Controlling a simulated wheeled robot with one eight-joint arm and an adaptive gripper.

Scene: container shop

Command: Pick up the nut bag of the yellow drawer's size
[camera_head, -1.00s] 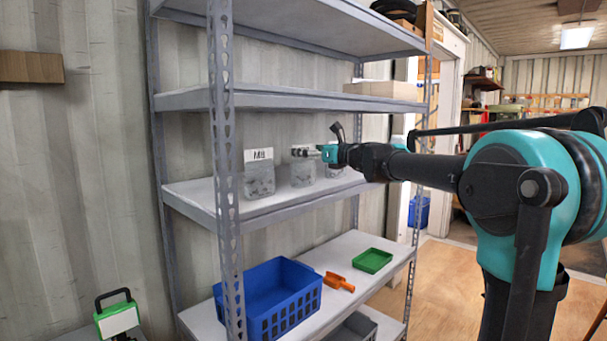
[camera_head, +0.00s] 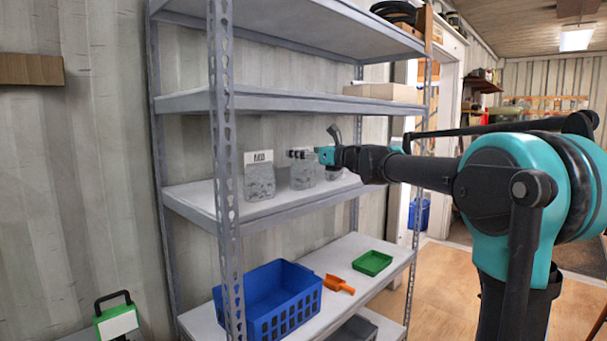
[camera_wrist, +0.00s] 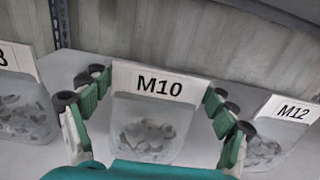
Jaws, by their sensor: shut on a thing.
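The M10 nut bag (camera_wrist: 150,128) is a clear bag of grey nuts under a white label. In the wrist view it stands between the green-and-black fingers of my gripper (camera_wrist: 157,90), which are shut on its label's two sides. In the head view my gripper (camera_head: 303,154) is at the top of this middle bag (camera_head: 303,176) on the shelf. A bag whose label is cut off (camera_wrist: 25,110) is to its left and the M12 bag (camera_wrist: 268,145) to its right. I cannot tell whether the M10 bag touches the shelf. No yellow drawer is in view.
The bags' grey shelf (camera_head: 215,197) has another shelf close above and a perforated post (camera_head: 226,130) in front. Below are a blue crate (camera_head: 270,298), an orange scoop (camera_head: 338,284) and a green tray (camera_head: 372,263). Wooden floor is open at right.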

